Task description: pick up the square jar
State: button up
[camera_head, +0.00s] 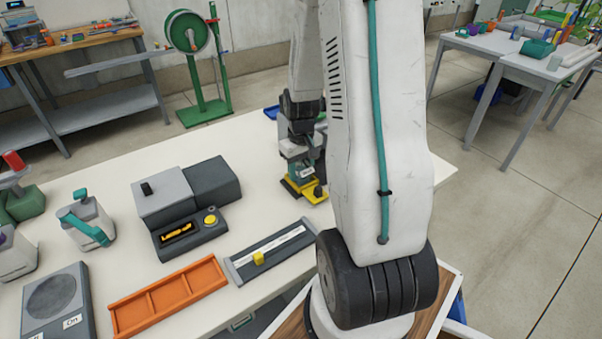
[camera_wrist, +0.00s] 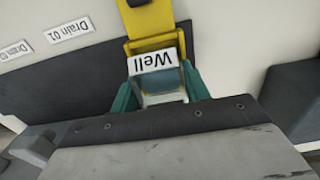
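My gripper (camera_wrist: 160,92) points down at a yellow-based stand (camera_head: 313,194) on the pale bench, with its teal fingers at either side of a small pale, bluish block-like thing (camera_wrist: 166,82). This looks like the square jar, but its outline is mostly hidden by the fingers and the wrist. A white label reading "Well" (camera_wrist: 152,61) lies right beside it. The fingers look close to its sides; whether they press on it cannot be told. In the head view my gripper (camera_head: 301,170) is small and partly hidden by my arm.
A dark strip (camera_wrist: 75,80) with "Drain" labels lies beside the stand. Left on the bench are a grey-and-black box (camera_head: 165,195), a slider track (camera_head: 270,252), an orange tray (camera_head: 168,297) and a jug with a teal handle (camera_head: 88,222). A blue tray (camera_head: 272,112) is behind the gripper.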

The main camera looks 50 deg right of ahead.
jog(key=c, duration=0.4)
jog(key=shift+c, duration=0.2)
notch_tip(320, 180, up, 15)
jog(key=shift+r, duration=0.2)
dwell(0.5)
